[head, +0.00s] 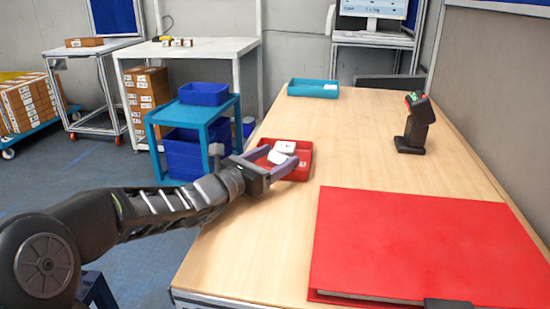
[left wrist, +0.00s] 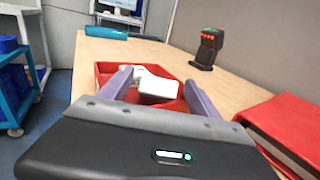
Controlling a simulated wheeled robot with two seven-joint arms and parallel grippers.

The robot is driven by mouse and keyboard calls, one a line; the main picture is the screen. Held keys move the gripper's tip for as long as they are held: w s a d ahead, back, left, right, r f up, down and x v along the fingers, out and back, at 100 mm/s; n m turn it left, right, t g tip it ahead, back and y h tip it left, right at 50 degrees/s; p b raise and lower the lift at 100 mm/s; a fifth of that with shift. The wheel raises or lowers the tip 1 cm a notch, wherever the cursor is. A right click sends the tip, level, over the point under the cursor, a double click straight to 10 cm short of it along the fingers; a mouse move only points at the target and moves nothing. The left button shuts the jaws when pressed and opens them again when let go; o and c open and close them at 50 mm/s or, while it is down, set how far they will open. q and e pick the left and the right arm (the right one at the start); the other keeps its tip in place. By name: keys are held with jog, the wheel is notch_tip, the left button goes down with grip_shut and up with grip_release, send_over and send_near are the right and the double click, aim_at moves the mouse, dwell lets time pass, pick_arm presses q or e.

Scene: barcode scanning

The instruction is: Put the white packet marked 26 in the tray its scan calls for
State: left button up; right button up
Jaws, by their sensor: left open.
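Two white packets (head: 285,147) (head: 277,157) lie in a red tray (head: 302,172) on the table's left side. I cannot read a number on either. My left gripper (head: 281,158) is open at the red tray, its fingers reaching over the near side. In the left wrist view, the nearer white packet (left wrist: 158,91) shows between the fingers, closer to the right one. The other packet (left wrist: 131,73) is partly hidden by the left finger. A dark scanner (head: 415,125) stands upright at the back right. A teal tray (head: 313,88) is at the far end. My right gripper is not clearly seen.
A large red flat box (head: 410,240) covers the front right of the table (head: 345,130). A dark piece at its front edge is unclear. The middle of the table is clear. A blue bin (head: 204,93) sits on a teal cart beyond the left edge.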

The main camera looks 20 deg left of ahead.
pick_arm(q)
jog(key=v, duration=0.8)
jog(key=shift+a+r, duration=0.1)
notch_tip(320, 180, up, 8)
jog(key=p, duration=0.2)
jog(key=shift+w+p, duration=0.25)
jog(key=shift+p, duration=0.1)
jog(key=shift+o, duration=0.5)
